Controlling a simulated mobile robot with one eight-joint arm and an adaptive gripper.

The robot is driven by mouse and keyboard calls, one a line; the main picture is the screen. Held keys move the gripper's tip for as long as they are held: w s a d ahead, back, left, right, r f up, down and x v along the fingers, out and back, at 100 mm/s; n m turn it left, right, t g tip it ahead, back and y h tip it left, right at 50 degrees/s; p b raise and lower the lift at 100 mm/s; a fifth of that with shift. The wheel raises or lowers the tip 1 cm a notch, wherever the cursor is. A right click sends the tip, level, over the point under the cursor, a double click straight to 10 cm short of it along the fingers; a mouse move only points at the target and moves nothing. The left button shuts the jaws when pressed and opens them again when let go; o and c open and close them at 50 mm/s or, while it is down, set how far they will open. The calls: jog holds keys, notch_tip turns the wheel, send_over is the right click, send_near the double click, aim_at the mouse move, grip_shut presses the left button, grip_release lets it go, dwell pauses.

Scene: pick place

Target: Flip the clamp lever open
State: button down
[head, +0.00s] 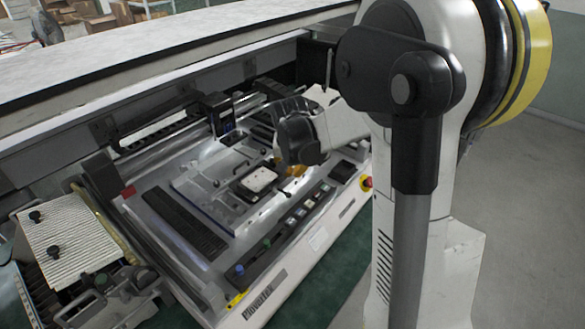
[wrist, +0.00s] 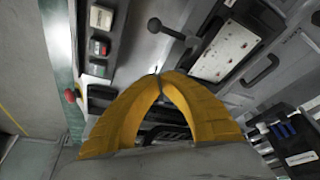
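My gripper (wrist: 160,74) shows as two yellow fingers in the wrist view. Their tips meet with nothing seen between them. In the wrist view a black lever with a ball end (wrist: 172,33) lies just above the fingertips, apart from them. I cannot tell which is the clamp lever. In the head view the gripper (head: 292,171) is partly hidden by my wrist, over the machine bed right of the plate (head: 257,180).
The machine bed (head: 170,188) has a front panel of buttons (head: 290,222) and a red knob (head: 366,183); the knob also shows in the wrist view (wrist: 70,96). A dark carriage (head: 217,112) stands behind. A ribbed white block (head: 68,240) is at left.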

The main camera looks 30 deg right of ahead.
aim_at(280, 191)
jog(key=shift+s+a+f+b, duration=0.5)
jog(key=shift+s+a+f, duration=0.25)
jog(key=shift+s+f, duration=0.25)
jog(key=shift+s+a, duration=0.25)
jog(key=shift+s, duration=0.15)
